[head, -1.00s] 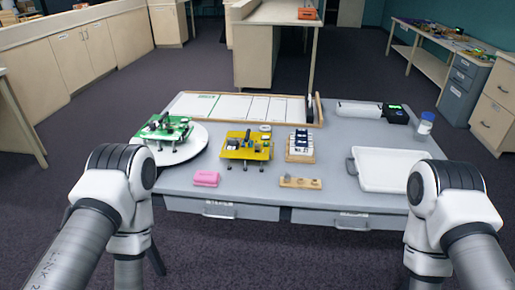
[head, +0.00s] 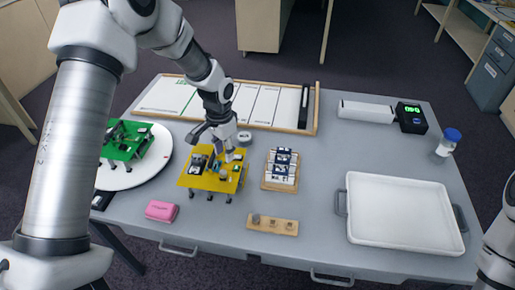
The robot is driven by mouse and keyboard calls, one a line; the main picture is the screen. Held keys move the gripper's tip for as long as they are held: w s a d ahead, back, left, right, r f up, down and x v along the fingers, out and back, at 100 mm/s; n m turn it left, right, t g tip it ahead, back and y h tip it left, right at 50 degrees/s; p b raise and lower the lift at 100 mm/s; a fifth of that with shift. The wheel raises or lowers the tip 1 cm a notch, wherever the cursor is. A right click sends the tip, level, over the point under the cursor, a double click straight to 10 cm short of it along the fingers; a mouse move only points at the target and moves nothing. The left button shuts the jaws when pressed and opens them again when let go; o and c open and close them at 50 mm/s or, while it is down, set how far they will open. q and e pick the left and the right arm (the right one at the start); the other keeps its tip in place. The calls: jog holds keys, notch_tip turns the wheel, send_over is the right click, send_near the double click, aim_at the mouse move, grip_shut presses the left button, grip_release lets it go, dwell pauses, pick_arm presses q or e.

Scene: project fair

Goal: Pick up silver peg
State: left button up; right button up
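A small wooden block (head: 251,224) lies near the front edge of the table and holds a few small greyish pegs (head: 289,225). They are too small to tell which one is the silver peg. My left gripper (head: 229,155) points down over the back right part of the yellow circuit board (head: 212,184), behind the wooden block and apart from it. Its fingertips are small and overlap parts on the board, so I cannot see whether they are open or hold anything. My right gripper is out of view; only a piece of my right arm shows at the right edge.
A green board (head: 127,146) sits on a white round plate (head: 160,158) at left. A pink block (head: 161,211) is at front left. A rack (head: 282,169) stands behind the wooden block. A white tray (head: 402,240) is at right, a blue-capped jar (head: 447,142) behind it.

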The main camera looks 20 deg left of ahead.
aim_at(224, 171)
pick_arm(q)
jog(key=s+f, duration=0.1)
jog(key=s+f+p, duration=0.1)
jog(key=f, duration=0.1)
jog(key=shift+s+a+f, duration=0.1)
jog(key=shift+s+a, duration=0.1)
jog(key=f, duration=0.3)
jog(key=shift+w+d+f+p, duration=0.15)
jog(key=shift+w+f+p, duration=0.05)
jog(key=shift+w+p, duration=0.15)
jog(key=shift+w+f, duration=0.15)
jog(key=shift+f, duration=0.15)
jog(key=shift+r, duration=0.1)
jog(key=shift+c, duration=0.4)
jog(key=shift+s, duration=0.25)
jog(key=c, duration=0.5)
jog(key=shift+w, duration=0.1)
jog(key=shift+c, duration=0.2)
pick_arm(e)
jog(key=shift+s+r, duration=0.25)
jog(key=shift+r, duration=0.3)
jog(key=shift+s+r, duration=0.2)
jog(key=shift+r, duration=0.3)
